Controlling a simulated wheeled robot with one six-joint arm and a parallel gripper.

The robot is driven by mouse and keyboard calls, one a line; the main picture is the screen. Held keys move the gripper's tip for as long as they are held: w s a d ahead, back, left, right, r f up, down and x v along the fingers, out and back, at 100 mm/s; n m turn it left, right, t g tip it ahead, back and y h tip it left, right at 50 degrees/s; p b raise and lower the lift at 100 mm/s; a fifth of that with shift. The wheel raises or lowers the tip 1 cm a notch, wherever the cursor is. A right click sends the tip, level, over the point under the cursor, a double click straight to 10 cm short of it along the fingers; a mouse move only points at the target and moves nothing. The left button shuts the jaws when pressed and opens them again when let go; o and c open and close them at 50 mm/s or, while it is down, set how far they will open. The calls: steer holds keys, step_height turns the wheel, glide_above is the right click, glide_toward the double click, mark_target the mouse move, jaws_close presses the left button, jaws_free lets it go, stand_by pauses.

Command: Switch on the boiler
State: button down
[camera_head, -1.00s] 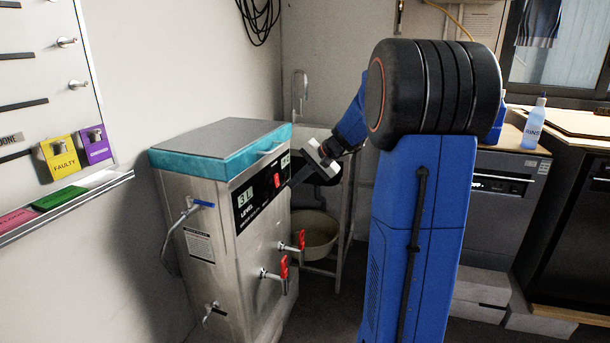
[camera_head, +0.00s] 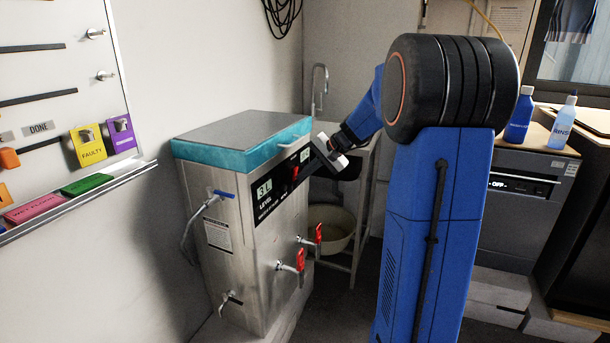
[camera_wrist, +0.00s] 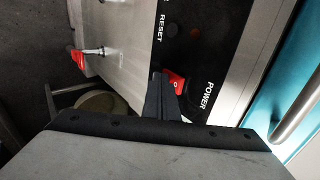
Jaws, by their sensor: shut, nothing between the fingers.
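The boiler (camera_head: 235,260) is a tall steel box with a teal-edged lid, standing upright at centre left in the head view. Its black front panel carries a "3L" display (camera_head: 265,189) and a red switch (camera_head: 294,172). In the wrist view the red rocker switch (camera_wrist: 176,81) sits beside the word POWER. My gripper (camera_head: 306,172) is shut and empty at the panel, just right of the switch in the head view. In the wrist view its dark fingertips (camera_wrist: 157,80) overlap the switch's edge; I cannot tell whether they touch it. Part of the switch is hidden.
Red-handled taps (camera_head: 300,264) stick out low on the boiler's front. A basin (camera_head: 330,230) stands behind it. A whiteboard with a tray (camera_head: 75,205) is on the left wall.

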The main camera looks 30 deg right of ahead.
steer(key=shift+r, duration=0.15)
steer(key=shift+r, duration=0.7)
